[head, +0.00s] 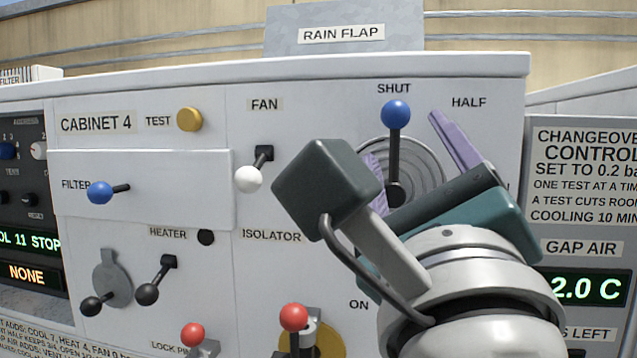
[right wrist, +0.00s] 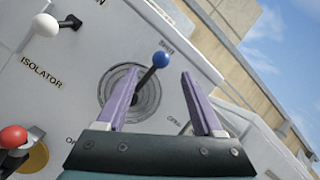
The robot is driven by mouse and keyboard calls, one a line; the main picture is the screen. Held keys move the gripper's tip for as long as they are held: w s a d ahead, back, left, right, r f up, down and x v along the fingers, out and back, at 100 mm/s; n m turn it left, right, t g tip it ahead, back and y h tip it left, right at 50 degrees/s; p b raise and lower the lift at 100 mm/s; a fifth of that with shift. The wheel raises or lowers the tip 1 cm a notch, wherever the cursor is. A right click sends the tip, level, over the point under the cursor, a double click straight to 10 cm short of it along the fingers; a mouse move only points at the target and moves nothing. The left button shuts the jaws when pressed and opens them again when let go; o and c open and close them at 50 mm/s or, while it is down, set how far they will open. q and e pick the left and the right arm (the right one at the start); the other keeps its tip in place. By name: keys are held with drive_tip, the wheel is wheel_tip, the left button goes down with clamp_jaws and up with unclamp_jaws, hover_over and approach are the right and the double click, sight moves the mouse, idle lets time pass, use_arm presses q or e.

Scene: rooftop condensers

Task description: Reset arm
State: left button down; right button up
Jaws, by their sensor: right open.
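My right gripper (head: 408,150) is open in front of the cabinet, with its two purple fingers apart. In the head view its body and wrist hide part of the panel. The blue-knobbed lever (head: 396,115) stands upright at SHUT on a round ringed plate (head: 430,172). In the right wrist view the blue knob (right wrist: 161,59) shows between the two fingers (right wrist: 160,76), beyond the tips. No grip on the lever shows, and I cannot tell the exact gap. Nothing is held. My left gripper is not in view.
The cabinet panel carries a white-knobbed FAN lever (head: 248,178), a blue FILTER knob (head: 101,192), a yellow TEST button (head: 190,119), black HEATER levers (head: 148,293) and red knobs (head: 293,317) below. A display (head: 588,289) reads 2.0 C at the right. A RAIN FLAP sign (head: 343,33) stands above.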

drive_tip(key=shift+s+f, duration=0.1)
drive_tip(key=shift+s, duration=0.2)
drive_tip(key=shift+a, duration=0.1)
drive_tip(key=s+a+f+n+g+y+p, duration=0.1)
drive_tip(key=s+a+n+g+y+p, duration=0.15)
drive_tip(key=n+y, duration=0.5)
drive_tip(key=s+a+f+n+g+y+p, duration=0.15)
drive_tip(key=a+n+y, duration=0.3)
drive_tip(key=n, duration=0.65)
drive_tip(key=s+d+f+n+g+p, duration=0.1)
drive_tip(key=s+f+n+g+p, duration=0.1)
drive_tip(key=s+f+n+g, duration=0.35)
drive_tip(key=s+d+f+n+g+h+p, duration=0.2)
drive_tip(key=s+d+f+n+g+h, duration=0.5)
drive_tip(key=s+d+f, duration=0.4)
drive_tip(key=s+d+n+g, duration=0.1)
drive_tip(key=s+d+g, duration=0.1)
drive_tip(key=d, duration=0.2)
drive_tip(key=shift+f+h, duration=0.3)
drive_tip(key=shift+h, duration=0.1)
